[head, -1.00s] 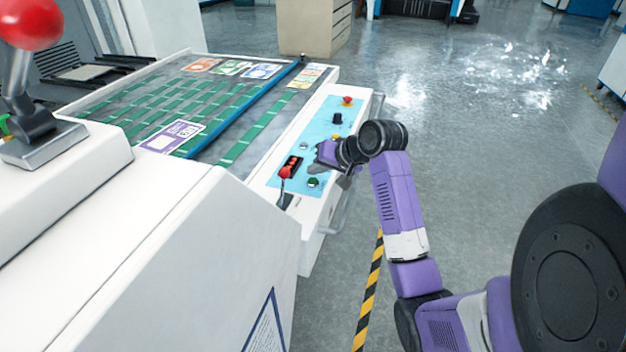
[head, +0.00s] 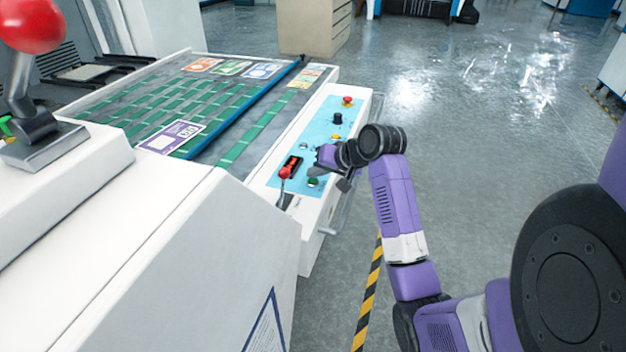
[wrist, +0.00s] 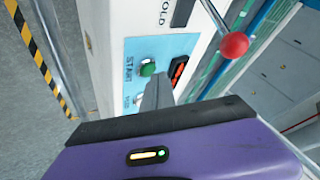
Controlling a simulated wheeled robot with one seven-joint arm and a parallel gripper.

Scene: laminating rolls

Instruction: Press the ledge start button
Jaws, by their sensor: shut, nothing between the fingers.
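The green start button (wrist: 148,68) sits on a light blue panel beside the word START in the wrist view. In the head view the green button (head: 313,183) is near the close end of the ledge panel. My gripper (wrist: 158,88) is shut and empty, its grey fingers pointing at the panel. In the wrist view the fingertips show right beside the green button, overlapping the panel just below it. In the head view my gripper (head: 345,184) is right of the button at the ledge's edge. I cannot tell whether the fingertips touch the panel.
A red-knobbed lever (head: 285,174) stands left of the button, and it also shows in the wrist view (wrist: 233,45). A red digit display (wrist: 179,70) is next to the button. A black knob (head: 337,118) and a red button (head: 347,101) are farther along. A rail (head: 345,215) runs along the ledge.

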